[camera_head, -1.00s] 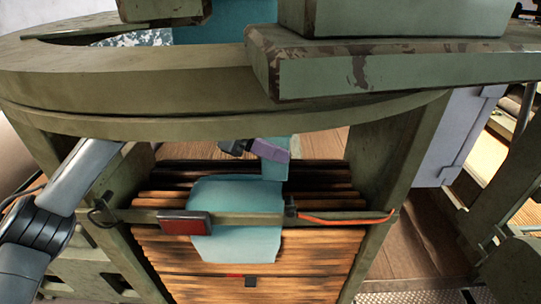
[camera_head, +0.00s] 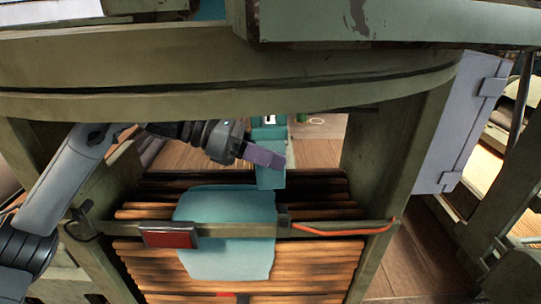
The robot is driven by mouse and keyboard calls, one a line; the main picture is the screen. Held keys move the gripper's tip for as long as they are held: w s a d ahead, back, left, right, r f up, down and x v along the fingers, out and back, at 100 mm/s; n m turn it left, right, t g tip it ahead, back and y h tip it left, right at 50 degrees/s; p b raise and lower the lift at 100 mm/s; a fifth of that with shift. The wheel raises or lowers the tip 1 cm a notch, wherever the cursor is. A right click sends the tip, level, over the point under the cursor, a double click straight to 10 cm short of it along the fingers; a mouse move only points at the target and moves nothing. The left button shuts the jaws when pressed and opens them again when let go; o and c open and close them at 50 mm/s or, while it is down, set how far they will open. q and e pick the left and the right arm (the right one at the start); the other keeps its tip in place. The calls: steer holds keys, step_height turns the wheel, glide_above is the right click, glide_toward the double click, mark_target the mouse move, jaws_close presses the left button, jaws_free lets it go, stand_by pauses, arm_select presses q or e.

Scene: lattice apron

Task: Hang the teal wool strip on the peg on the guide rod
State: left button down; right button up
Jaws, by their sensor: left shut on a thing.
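My left gripper (camera_head: 266,156) has purple fingers shut on a narrow teal strip (camera_head: 270,178), which hangs upright above the slatted wooden bed. The strip's upper part shows above the fingers, and its lower end is close to the dark back slats. The guide rod (camera_head: 335,230) runs across the frame in front of and below the strip. A small dark fitting (camera_head: 283,222) on the rod may be the peg; I cannot tell for sure. The strip looks apart from the rod. My right gripper is not in view.
A wider light teal cloth (camera_head: 228,253) lies over the slats and passes behind the rod. A red block (camera_head: 170,236) and an orange cord (camera_head: 345,230) are on the rod. A thick green ring (camera_head: 200,100) overhangs the work, with a post (camera_head: 385,160) at right.

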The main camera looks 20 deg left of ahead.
arm_select(q)
steer(key=shift+s+d+f+b, duration=0.1)
steer(key=shift+s+d+b, duration=0.25)
steer(key=shift+s, duration=0.3)
steer(key=shift+s+d+r+b, duration=0.1)
steer(key=shift+s+b, duration=0.4)
steer(key=shift+s, duration=0.1)
steer(key=shift+s+d+f+b, duration=0.1)
steer(key=shift+s+d+b, duration=0.25)
steer(key=shift+s, duration=0.3)
steer(key=shift+a, duration=0.1)
